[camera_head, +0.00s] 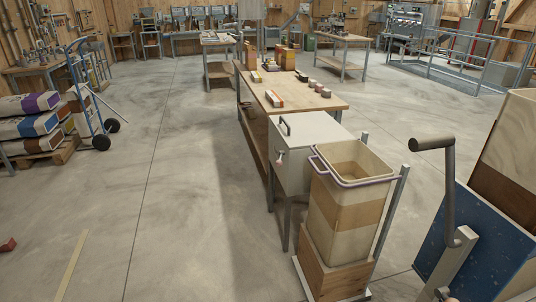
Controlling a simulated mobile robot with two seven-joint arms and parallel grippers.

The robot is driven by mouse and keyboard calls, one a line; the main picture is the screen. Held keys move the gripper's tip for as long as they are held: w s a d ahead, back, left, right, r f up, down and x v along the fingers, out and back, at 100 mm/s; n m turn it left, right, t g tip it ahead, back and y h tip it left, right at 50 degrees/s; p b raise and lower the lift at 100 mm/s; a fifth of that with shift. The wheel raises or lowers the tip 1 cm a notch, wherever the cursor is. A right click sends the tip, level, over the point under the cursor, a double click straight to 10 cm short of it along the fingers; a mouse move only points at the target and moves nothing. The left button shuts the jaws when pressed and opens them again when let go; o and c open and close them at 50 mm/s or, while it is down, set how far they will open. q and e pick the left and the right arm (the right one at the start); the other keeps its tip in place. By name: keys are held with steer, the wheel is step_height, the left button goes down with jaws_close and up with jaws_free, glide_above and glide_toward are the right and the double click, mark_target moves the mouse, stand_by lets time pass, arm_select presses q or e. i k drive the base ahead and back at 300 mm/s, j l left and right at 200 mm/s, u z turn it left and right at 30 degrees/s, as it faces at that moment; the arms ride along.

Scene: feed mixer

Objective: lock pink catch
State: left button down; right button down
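A small pinkish catch (280,158) sits on the front-left face of a grey metal box (305,130) with a black handle on its flat top. The catch is small in the view, and I cannot tell its exact position. The box top looks closed. Neither of my grippers shows in the head view.
A tall beige-and-brown bin (343,215) with a lavender rim stands in front of the box. At right is a blue speckled machine (483,245) with a dark crank (449,190). A wooden table (300,95) extends behind the box. The floor to the left is mostly clear.

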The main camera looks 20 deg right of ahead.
mark_target(279, 162)
steer(key=i+z, duration=0.15)
steer(key=i, duration=0.3)
steer(key=i+j+z, duration=0.1)
steer(key=i, duration=0.3)
steer(key=i+j+z, duration=0.15)
steer(key=i, duration=0.25)
steer(key=i+j+z, duration=0.25)
steer(key=z, duration=0.2)
steer(key=i+j+z, duration=0.95)
steer(key=j, duration=0.25)
steer(key=k, duration=0.1)
